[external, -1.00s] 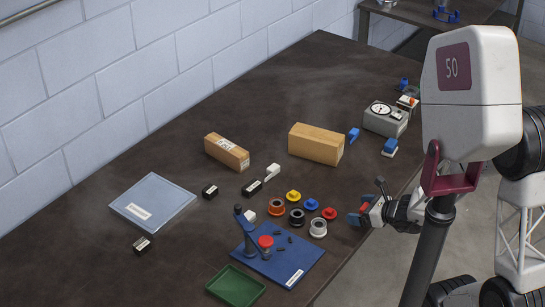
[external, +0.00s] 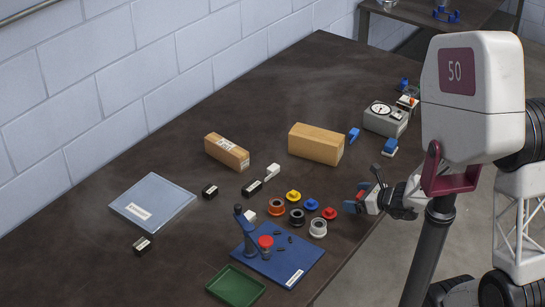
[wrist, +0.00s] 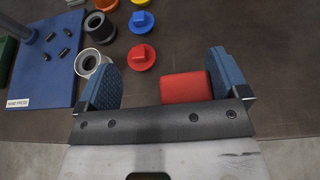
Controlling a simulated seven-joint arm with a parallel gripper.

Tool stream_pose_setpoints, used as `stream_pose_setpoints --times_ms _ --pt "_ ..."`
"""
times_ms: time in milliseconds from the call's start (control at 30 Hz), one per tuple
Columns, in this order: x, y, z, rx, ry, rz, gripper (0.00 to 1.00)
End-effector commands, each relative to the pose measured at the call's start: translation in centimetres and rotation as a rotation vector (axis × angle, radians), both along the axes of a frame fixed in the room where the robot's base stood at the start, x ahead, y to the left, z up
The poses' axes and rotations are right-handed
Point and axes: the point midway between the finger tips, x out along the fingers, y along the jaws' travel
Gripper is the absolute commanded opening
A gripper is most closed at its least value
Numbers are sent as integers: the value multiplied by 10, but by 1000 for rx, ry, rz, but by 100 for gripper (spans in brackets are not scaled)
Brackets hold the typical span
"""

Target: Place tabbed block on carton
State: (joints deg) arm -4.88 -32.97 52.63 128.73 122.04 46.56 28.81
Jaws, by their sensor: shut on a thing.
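My gripper (external: 359,202) is at the right edge of the table, with its blue finger pads around a red block (wrist: 186,87). In the wrist view (wrist: 165,75) the block lies against the right pad, and a gap shows towards the left pad. The block's underside and any tab on it are hidden. Two brown cartons lie beyond the gripper: a larger plain one (external: 315,145) and a smaller labelled one (external: 226,152). Nothing is on top of either. A white tabbed piece (external: 271,171) and a blue tabbed piece (external: 353,135) lie beside the larger carton.
Yellow (external: 293,196), blue (external: 311,204) and red (external: 329,213) knobs and several rings (external: 318,229) lie left of my gripper. A blue mat (external: 292,268) with a small press, a green tray (external: 236,285) and a grey gauge box (external: 385,121) are around.

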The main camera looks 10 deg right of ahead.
Motion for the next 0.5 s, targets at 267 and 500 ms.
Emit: stream_pose_setpoints --times_ms 267,500 --pt "73 7 28 1 1 -10 69" --pt "138 14 54 1 1 -23 69"
